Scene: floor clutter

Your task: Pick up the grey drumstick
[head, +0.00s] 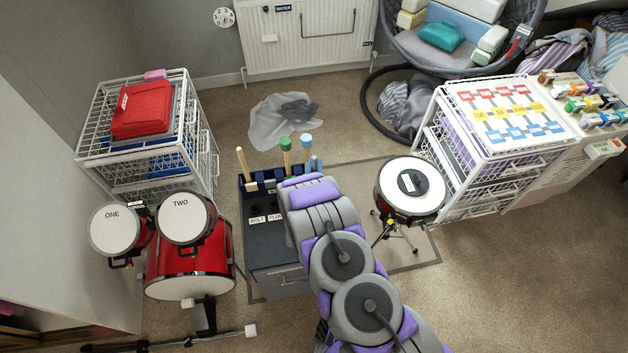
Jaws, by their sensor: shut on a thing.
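The dark holder (265,238) stands on the floor mat, with labels on its face, one reading "BOLT". Sticks rise from its back: a plain wooden one (243,165), a green-topped one (286,152) and a blue-topped one (306,146). My gripper (304,182), purple and grey, is over the holder's right part, just in front of these sticks. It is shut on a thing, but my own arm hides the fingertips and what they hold. I cannot pick out a grey drumstick for sure. A pale blue piece (315,164) shows just beyond my gripper.
A red drum kit (188,265) stands left of the holder, and a snare drum (387,192) on a stand at right. White wire drawer units (205,165) flank the scene. The floor at lower right is clear.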

